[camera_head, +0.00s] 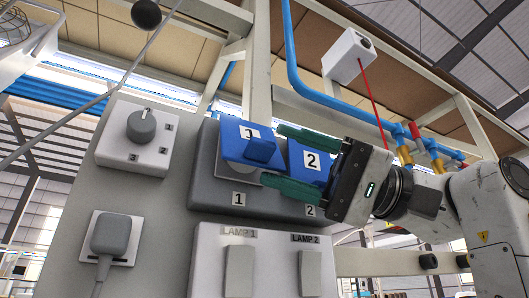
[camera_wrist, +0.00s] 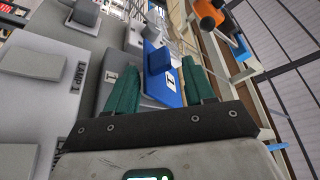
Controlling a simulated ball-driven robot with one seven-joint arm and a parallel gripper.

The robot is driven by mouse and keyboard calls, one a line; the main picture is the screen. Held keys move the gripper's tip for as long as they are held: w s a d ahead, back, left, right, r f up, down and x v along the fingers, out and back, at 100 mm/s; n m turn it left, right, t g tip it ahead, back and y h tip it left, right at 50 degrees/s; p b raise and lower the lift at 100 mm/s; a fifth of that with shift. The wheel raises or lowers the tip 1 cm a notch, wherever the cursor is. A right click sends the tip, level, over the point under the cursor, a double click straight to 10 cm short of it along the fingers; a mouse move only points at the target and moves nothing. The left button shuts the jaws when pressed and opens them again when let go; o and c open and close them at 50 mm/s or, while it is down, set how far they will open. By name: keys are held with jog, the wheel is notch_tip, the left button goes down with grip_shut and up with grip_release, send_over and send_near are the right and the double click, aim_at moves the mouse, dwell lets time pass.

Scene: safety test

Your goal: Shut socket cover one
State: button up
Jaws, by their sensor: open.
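Socket cover one (camera_head: 238,136) is a blue flap marked 1 with a blue block-shaped handle. It is tilted out from the grey socket box (camera_head: 205,185), with part of the grey socket showing beneath it. My gripper (camera_head: 273,159) comes in from the right with its green fingers apart and nothing held between them. The fingertips are close to the right side of cover one; I cannot tell whether they touch it. In the wrist view cover one (camera_wrist: 158,86) shows between and beyond the fingers (camera_wrist: 160,84). Blue cover two (camera_head: 308,160) is partly hidden behind the gripper.
A rotary knob (camera_head: 142,126) and a plugged-in grey plug (camera_head: 113,234) are left of the box. Lamp switches (camera_head: 240,270) are below. A white box (camera_head: 345,55) with a red line hanging from it and blue pipes (camera_head: 292,60) are above right.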

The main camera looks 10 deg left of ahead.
jog(key=v, duration=0.6)
jog(key=shift+d+b, duration=0.3)
jog(key=shift+b, duration=0.05)
jog(key=shift+w+f, duration=0.15)
